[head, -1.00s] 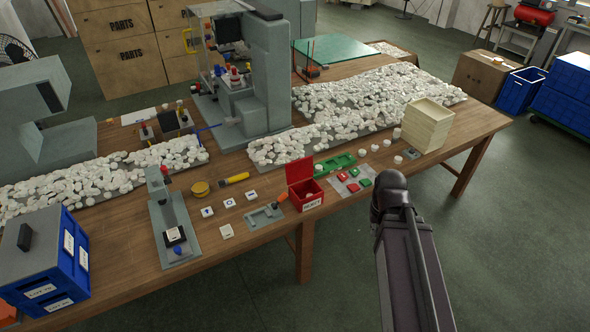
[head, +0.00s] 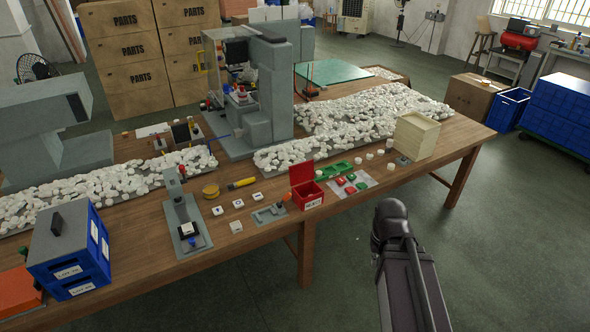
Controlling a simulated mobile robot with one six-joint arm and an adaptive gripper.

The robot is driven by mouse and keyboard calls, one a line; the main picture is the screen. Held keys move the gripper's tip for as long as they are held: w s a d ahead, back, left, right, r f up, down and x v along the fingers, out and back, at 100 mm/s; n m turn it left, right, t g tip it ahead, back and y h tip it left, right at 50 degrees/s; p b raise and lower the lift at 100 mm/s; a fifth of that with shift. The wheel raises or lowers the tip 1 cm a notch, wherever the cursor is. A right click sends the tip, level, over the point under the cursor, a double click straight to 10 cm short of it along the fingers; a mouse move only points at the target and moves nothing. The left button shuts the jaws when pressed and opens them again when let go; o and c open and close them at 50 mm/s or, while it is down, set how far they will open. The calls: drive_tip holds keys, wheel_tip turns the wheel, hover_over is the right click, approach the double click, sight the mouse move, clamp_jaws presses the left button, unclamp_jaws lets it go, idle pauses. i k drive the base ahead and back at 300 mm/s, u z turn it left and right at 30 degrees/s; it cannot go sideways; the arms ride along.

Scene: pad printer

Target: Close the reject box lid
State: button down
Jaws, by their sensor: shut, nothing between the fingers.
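The small red reject box (head: 308,197) stands near the front edge of the wooden table, with a white label reading REJECT on its front. Its red lid (head: 301,172) is open and stands up at the back of the box. The inside of the box shows only in part. My gripper is not in view; only a dark link of my arm shows at the lower right, in front of the table and apart from the box.
A cream bin (head: 414,136) stands farther right. Floor in front of the table (head: 340,270) is clear.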

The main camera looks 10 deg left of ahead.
sight(304, 171)
drive_tip(key=u, duration=0.3)
drive_tip(key=i, duration=1.25)
drive_tip(key=z, duration=0.25)
